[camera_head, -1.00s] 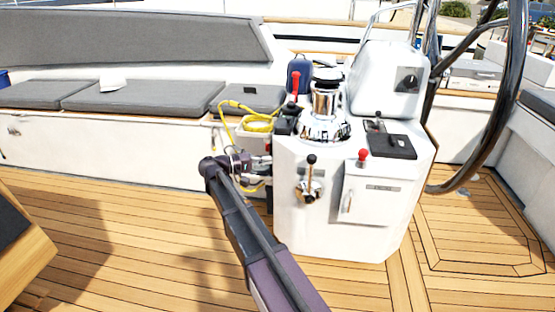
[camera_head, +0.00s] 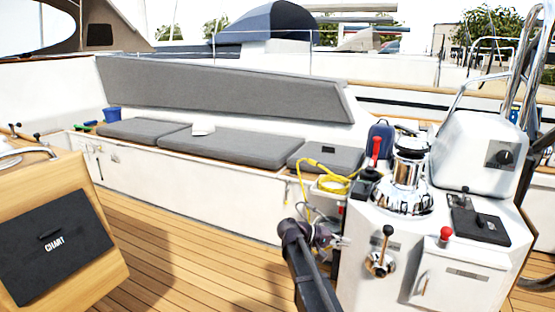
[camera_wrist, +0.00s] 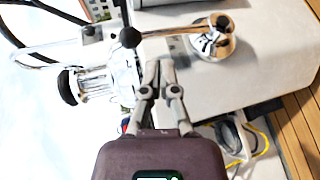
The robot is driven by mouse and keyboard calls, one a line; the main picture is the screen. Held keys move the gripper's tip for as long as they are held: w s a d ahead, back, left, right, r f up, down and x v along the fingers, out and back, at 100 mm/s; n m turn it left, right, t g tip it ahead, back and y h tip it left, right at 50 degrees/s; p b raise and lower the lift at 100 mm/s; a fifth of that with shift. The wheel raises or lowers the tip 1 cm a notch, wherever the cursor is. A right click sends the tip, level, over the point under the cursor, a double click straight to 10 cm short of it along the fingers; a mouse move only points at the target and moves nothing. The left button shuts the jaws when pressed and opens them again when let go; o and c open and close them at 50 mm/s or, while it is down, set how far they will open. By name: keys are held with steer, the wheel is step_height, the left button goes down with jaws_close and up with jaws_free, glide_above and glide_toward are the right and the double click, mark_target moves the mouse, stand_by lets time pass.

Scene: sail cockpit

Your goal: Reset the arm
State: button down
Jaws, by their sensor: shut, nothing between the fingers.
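My gripper (camera_head: 342,240) is at the left side of the white pedestal (camera_head: 412,262), level with its upper front. Its fingers are shut and empty; in the wrist view the fingertips (camera_wrist: 160,66) meet just short of a chrome lever with a black ball (camera_wrist: 130,37). I cannot tell whether they touch it. The lever's round chrome base (camera_wrist: 214,42) is on the pedestal's white face. In the head view the same lever (camera_head: 386,245) stands upright, to the right of my gripper. My dark arm runs down to the bottom edge.
A chrome winch (camera_head: 408,175), a red-knobbed lever (camera_head: 446,235) and a black panel (camera_head: 480,225) are on the pedestal. A yellow rope (camera_head: 325,177) hangs behind my gripper. A bench with grey cushions (camera_head: 245,147) and a chart table (camera_head: 55,245) flank open deck (camera_head: 190,260).

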steer(key=s+a+f+y, duration=0.3)
steer(key=s+f+y, duration=0.4)
steer(key=s, duration=0.3)
steer(key=s+a+f+y, duration=0.4)
steer(key=s+f+y, duration=0.3)
steer(key=s, duration=0.4)
step_height(320, 180, up, 33)
steer(key=p, duration=3.2)
steer(key=shift+w+d+y+p, duration=0.25)
steer(key=shift+d+y+p, duration=0.05)
steer(key=shift+y+p, duration=0.1)
